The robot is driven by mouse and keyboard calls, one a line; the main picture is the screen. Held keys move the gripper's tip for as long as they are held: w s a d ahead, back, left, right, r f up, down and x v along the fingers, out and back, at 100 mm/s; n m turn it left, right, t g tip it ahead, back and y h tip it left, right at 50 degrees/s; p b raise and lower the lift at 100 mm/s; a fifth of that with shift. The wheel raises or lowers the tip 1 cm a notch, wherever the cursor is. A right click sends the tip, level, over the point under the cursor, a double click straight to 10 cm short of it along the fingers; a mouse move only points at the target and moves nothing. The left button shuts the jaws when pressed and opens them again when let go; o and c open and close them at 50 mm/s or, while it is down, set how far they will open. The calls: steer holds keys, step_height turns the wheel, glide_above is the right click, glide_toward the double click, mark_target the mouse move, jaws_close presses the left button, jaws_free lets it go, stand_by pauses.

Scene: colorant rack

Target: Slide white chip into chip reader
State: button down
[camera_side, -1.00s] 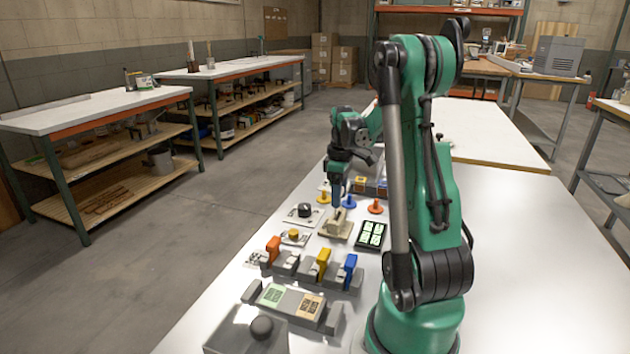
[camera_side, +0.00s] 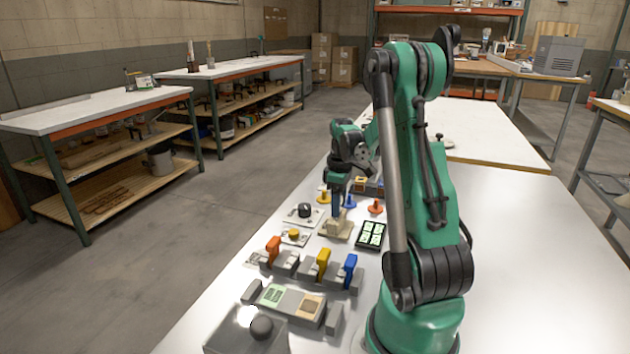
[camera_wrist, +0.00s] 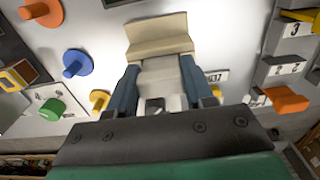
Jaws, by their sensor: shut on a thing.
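The beige chip reader (camera_side: 335,230) stands on the white table, left of a black display panel. Its stepped beige body (camera_wrist: 158,35) also shows at the top of the wrist view. My gripper (camera_side: 337,207) is low over the reader. In the wrist view, my gripper's blue fingers (camera_wrist: 160,85) are shut on the white chip (camera_wrist: 163,75), one finger on each side. The chip's far end meets the reader's body; I cannot tell how deep it sits. In the side view the fingers mostly hide the chip.
The black display panel (camera_side: 370,235) is close on the reader's right. A black knob (camera_side: 304,210) and a yellow button (camera_side: 293,234) are on its left. Orange, yellow and blue levers (camera_side: 323,263) stand in front. Coloured pegs (camera_side: 376,207) stand behind. The table's right side is clear.

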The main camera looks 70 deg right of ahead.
steer(key=shift+f, duration=0.65)
steer(key=shift+c, duration=1.3)
jaws_free()
steer(key=shift+r, duration=2.85)
steer(key=shift+a, duration=0.1)
